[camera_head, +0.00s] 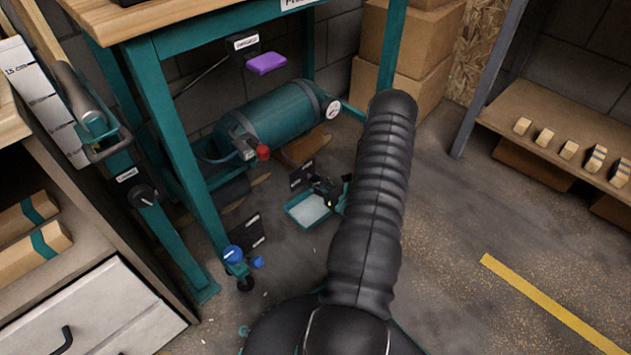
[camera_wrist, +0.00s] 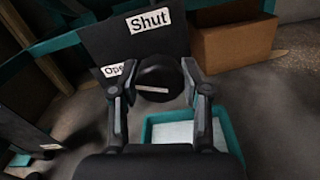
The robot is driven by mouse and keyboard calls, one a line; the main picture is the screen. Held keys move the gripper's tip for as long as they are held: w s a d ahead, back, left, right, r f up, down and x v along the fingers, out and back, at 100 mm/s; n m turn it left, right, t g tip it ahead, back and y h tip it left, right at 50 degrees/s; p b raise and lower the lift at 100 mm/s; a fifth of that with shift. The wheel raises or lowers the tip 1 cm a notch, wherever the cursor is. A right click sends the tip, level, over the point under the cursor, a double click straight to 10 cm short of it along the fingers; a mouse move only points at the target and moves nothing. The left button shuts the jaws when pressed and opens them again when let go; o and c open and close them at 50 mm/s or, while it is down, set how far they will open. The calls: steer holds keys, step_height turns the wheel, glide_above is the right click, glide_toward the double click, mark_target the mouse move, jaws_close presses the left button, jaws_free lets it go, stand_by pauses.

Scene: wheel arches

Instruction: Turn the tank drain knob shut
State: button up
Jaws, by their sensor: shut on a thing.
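The drain knob (camera_wrist: 155,72) is round and black with a pale line across its face, lying nearly level in the wrist view. My gripper (camera_wrist: 158,80) is shut on it, one finger on each side. Behind it stands a dark plate (camera_wrist: 172,50) with a "Shut" label (camera_wrist: 150,22) above the knob and an "Open" label (camera_wrist: 114,70) at its left, partly hidden by a finger. In the head view my gripper (camera_head: 328,190) is low beside the teal tank (camera_head: 280,118); the knob cannot be made out there.
A teal tray (camera_head: 292,212) with a pale inside lies just below my gripper. A red knob (camera_head: 263,153) is on the tank's front. A blue valve (camera_head: 233,254) stands by the bench leg (camera_head: 190,180). Cardboard boxes (camera_head: 405,50) are stacked behind. Floor at right is clear.

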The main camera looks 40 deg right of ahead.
steer(key=m+p, duration=0.1)
steer(key=m, duration=1)
steer(key=shift+a+r+p, duration=0.1)
steer(key=shift+p, duration=0.25)
steer(key=shift+m, duration=0.4)
steer(key=o, duration=1.1)
steer(key=shift+w, duration=0.1)
steer(key=shift+o, duration=0.2)
